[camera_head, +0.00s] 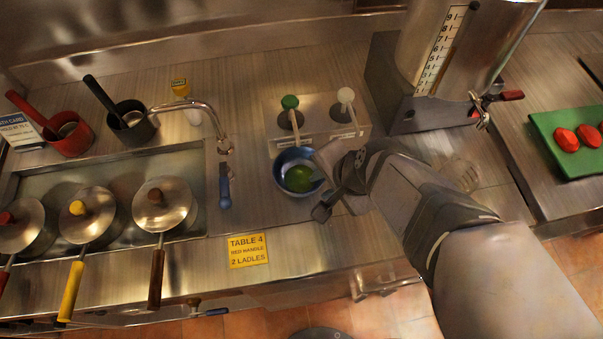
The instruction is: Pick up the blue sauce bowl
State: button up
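The blue sauce bowl (288,160) stands upright on the steel counter, with green sauce (299,178) inside. It is just in front of the pump dispenser unit. My gripper (323,185) reaches in from the right and is at the bowl's right side. Its two fingers look spread apart, one near the bowl's upper right rim and one at the lower right. The gripper covers part of the right rim, and I cannot tell whether a finger touches it.
A dispenser with green and white pumps (318,119) stands right behind the bowl. A faucet (196,107) and blue handle (225,187) are to the left. Lidded pans (89,215) sit further left. A large drink dispenser (452,45) stands behind my arm.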

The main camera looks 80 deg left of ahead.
aim_at(313, 187)
jog(key=shift+w+m, duration=0.1)
jog(key=shift+m, duration=0.5)
jog(key=shift+f, duration=0.1)
jog(key=shift+s+p+x, duration=0.15)
jog(key=shift+p+x, duration=0.4)
jog(key=shift+x, duration=1.25)
jog(key=shift+s+p+x, duration=0.15)
jog(key=shift+p+x, duration=0.35)
jog(key=shift+x, duration=1.3)
grip_shut()
